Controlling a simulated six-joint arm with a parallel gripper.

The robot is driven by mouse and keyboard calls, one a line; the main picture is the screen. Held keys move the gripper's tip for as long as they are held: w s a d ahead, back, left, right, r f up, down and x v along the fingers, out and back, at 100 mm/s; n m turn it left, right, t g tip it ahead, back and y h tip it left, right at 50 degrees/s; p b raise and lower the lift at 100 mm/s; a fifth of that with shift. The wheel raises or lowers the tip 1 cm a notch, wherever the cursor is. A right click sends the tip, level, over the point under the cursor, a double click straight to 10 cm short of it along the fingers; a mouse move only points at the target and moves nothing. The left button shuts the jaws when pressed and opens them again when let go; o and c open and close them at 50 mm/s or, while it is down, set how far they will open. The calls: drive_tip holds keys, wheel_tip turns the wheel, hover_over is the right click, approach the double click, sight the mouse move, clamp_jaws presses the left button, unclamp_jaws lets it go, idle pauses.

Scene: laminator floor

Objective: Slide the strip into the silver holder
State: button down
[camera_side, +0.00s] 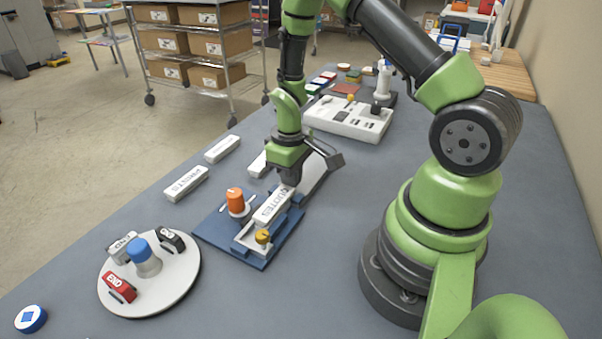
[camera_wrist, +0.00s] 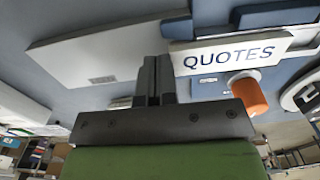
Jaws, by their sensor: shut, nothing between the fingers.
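A white strip lettered QUOTES (camera_side: 272,206) lies on a blue base (camera_side: 214,232), along the silver holder (camera_side: 243,243); how far it is inside the holder I cannot tell. In the wrist view the strip (camera_wrist: 232,54) is just right of the fingers. My gripper (camera_side: 291,181) is shut and empty, low at the strip's far end; its closed fingers (camera_wrist: 154,62) show in the wrist view. I cannot tell whether they touch the strip. An orange knob (camera_side: 235,197) and a yellow knob (camera_side: 263,237) stand on the base.
A pale sloping piece (camera_side: 318,176) lies behind my gripper. Other white strips (camera_side: 186,183) lie to the left. A round white turntable (camera_side: 176,285) with tags and a blue-topped post is at front left. A white control box (camera_side: 348,121) stands behind. Table between turntable and base is clear.

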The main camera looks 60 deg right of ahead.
sight(282, 192)
drive_tip(key=shift+a, duration=0.25)
drive_tip(key=shift+a, duration=1.15)
drive_tip(key=shift+a, duration=0.1)
drive_tip(key=shift+a, duration=0.7)
drive_tip(key=shift+d, duration=0.25)
drive_tip(key=shift+d, duration=0.25)
wheel_tip(282, 192, up, 12)
idle(0.9)
